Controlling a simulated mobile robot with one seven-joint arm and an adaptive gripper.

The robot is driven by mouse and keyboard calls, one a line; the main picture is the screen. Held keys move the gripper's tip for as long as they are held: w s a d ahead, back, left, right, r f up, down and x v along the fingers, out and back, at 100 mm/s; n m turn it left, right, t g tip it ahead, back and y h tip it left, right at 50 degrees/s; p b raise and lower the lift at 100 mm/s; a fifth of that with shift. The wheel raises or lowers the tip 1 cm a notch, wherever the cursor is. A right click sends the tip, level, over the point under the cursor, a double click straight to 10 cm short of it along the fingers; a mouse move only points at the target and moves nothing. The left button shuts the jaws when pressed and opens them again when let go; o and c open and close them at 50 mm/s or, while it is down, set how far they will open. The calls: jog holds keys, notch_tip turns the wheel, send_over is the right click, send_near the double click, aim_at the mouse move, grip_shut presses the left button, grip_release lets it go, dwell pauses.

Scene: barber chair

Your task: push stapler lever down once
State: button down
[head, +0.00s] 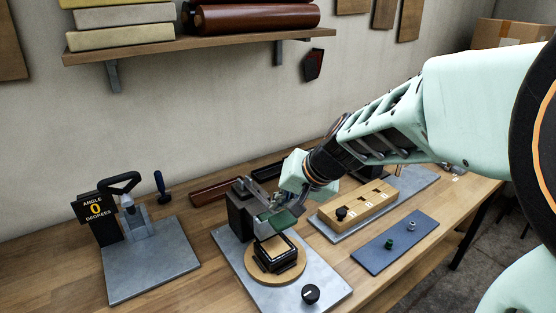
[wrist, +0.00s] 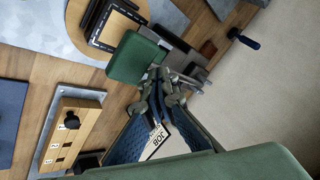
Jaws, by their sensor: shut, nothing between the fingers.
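The stapler is a press-like device with a dark upright body (head: 240,212) at the centre of the bench in the head view. Its lever seems to be the metal arm with a green pad (head: 284,221) over a round wooden disc (head: 262,268) carrying a black framed piece (head: 275,249). In the wrist view the green pad (wrist: 136,58) is at upper middle, with metal linkage (wrist: 185,80) beside it. My gripper (wrist: 165,93) is shut and empty, its tips close to this linkage; I cannot tell whether they touch. My arm partly hides the device in the head view.
Right of the stapler are a wooden block with numbered slots (head: 357,204) and a blue plate with small pegs (head: 395,243). A black knob (head: 310,293) stands in front. A shelf (head: 200,41) hangs above.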

dwell(0.3)
jog(key=shift+w+a+r+p, duration=0.1)
jog(key=shift+w+r+p, duration=0.05)
jog(key=shift+r+p, duration=0.7)
jog(key=shift+w+a+r+p, duration=0.1)
jog(key=shift+r+p, duration=0.45)
jog(key=shift+r, duration=0.55)
jog(key=r+p, duration=0.2)
jog(key=r, duration=0.1)
jog(key=r+p, duration=0.1)
jog(key=r, duration=0.1)
jog(key=shift+w+a+p, duration=0.2)
jog(key=shift+w+p, duration=0.1)
jog(key=shift+w, duration=0.05)
